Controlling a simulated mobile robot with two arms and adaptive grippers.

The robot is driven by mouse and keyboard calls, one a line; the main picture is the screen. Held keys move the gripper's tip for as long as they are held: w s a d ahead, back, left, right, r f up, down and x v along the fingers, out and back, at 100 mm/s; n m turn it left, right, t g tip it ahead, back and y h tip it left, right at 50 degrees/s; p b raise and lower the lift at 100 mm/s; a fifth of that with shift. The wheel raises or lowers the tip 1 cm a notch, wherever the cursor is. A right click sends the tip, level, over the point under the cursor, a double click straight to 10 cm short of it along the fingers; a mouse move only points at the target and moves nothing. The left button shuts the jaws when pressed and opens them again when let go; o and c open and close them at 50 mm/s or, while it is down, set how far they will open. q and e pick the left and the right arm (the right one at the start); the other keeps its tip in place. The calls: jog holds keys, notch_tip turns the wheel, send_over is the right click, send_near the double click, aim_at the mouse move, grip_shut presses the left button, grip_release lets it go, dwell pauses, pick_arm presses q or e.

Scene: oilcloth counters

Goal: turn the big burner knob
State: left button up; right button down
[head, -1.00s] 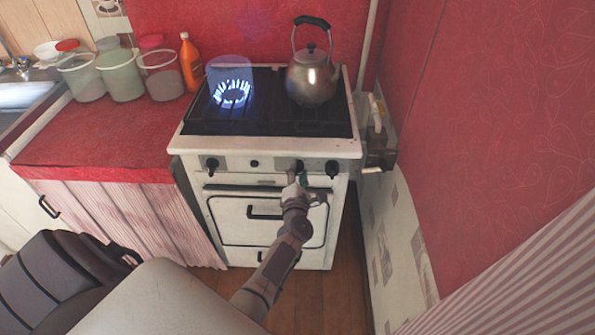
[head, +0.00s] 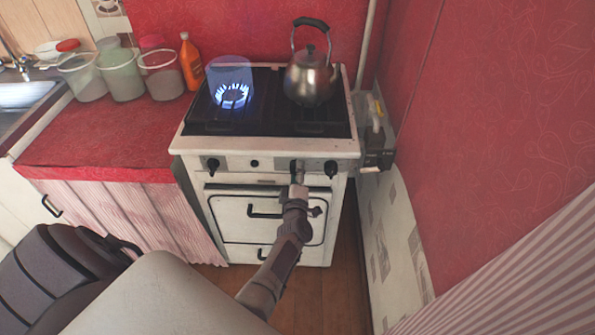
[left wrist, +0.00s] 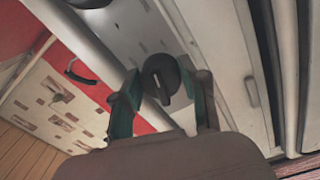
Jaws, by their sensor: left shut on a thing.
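The white stove (head: 267,180) has a row of dark knobs on its front panel. My left gripper (head: 298,172) is at the knob right of centre and covers most of it in the head view. In the left wrist view, this dark round knob (left wrist: 161,76) with a raised grip bar sits between the two green-sided fingers of my left gripper (left wrist: 165,95), which is shut on it. Other knobs show at the far left (head: 213,165) and far right (head: 331,169). The back left burner (head: 233,95) burns with a blue flame. My right gripper is out of view.
A metal kettle (head: 312,78) stands on the back right of the stovetop. An orange bottle (head: 191,62) and several canisters stand on the red counter (head: 95,145) at left. Oven door handles (head: 265,212) protrude below the knobs. A red wall (head: 480,130) closes the right side.

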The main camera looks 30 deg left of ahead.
pick_arm(q)
jog(key=m, duration=0.5)
jog(key=shift+f+p, duration=0.15)
jog(key=shift+p, duration=0.25)
jog(key=shift+m, duration=0.4)
jog(key=o, duration=1.1)
jog(key=shift+n, duration=0.3)
